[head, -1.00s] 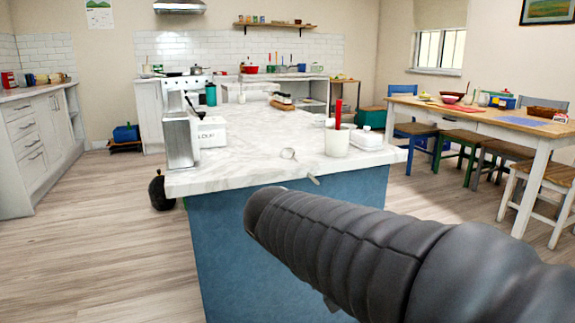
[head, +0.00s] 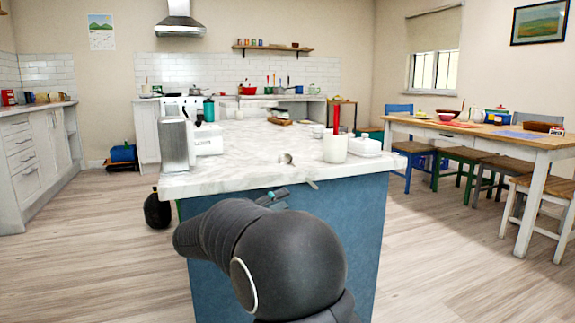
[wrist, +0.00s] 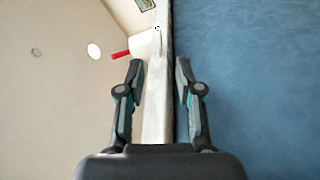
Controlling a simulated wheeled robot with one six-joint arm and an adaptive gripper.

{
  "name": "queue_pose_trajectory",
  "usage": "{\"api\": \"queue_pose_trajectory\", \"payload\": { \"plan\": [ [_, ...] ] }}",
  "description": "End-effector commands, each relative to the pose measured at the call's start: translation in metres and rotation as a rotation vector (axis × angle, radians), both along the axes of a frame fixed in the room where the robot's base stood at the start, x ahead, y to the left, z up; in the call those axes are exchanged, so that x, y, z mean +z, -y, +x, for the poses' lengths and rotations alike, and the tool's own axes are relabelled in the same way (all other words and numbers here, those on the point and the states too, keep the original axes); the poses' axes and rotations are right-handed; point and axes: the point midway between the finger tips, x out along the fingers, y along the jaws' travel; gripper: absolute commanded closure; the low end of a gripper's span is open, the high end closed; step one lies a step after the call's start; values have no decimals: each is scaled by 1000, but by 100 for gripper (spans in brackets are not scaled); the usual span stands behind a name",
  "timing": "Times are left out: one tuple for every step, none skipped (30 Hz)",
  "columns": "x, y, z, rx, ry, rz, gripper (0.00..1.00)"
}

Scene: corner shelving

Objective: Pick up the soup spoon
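The soup spoon (head: 286,159) is a small metal ladle-like spoon lying near the front edge of the marble island top (head: 235,165). Its handle points toward me and sticks out over the edge. In the wrist view a small shape that looks like the spoon (wrist: 158,29) shows ahead, between the lines of the two fingers. My gripper (wrist: 160,64) is open and empty, its fingers apart in front of the island's edge. In the head view my gripper (head: 272,197) is mostly hidden behind my arm, just below the countertop edge and left of the handle.
A white crock (head: 335,149) with a red utensil and a white lidded dish (head: 365,146) stand right of the spoon. A metal canister (head: 174,146) and a white box (head: 207,140) stand on the left. The island's blue front (head: 340,230) is close below.

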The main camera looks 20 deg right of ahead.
Motion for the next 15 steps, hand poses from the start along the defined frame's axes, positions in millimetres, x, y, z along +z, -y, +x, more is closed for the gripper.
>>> {"api": "queue_pose_trajectory", "payload": {
  "plan": [
    [2, 11, 1, -6, 1, 0, 65],
    [2, 16, 2, -6, 1, 1, 65],
    [3, 24, 5, -6, 0, 1, 65],
    [4, 29, 6, -5, 0, 1, 65],
    [5, 34, 7, -5, 0, 1, 65],
    [6, 41, 9, -5, -2, 1, 65],
    [6, 45, 10, -5, -2, 1, 65],
    [7, 50, 11, -5, -2, 1, 65],
    [8, 55, 13, -4, -1, 2, 65],
    [8, 58, 14, -4, -1, 2, 65],
    [9, 60, 14, -4, -1, 2, 65],
    [9, 63, 15, -3, -1, 2, 65],
    [9, 64, 16, -3, -1, 2, 65],
    [9, 65, 16, -3, -1, 2, 65],
    [10, 66, 16, -1, -2, 2, 65]
  ]
}}
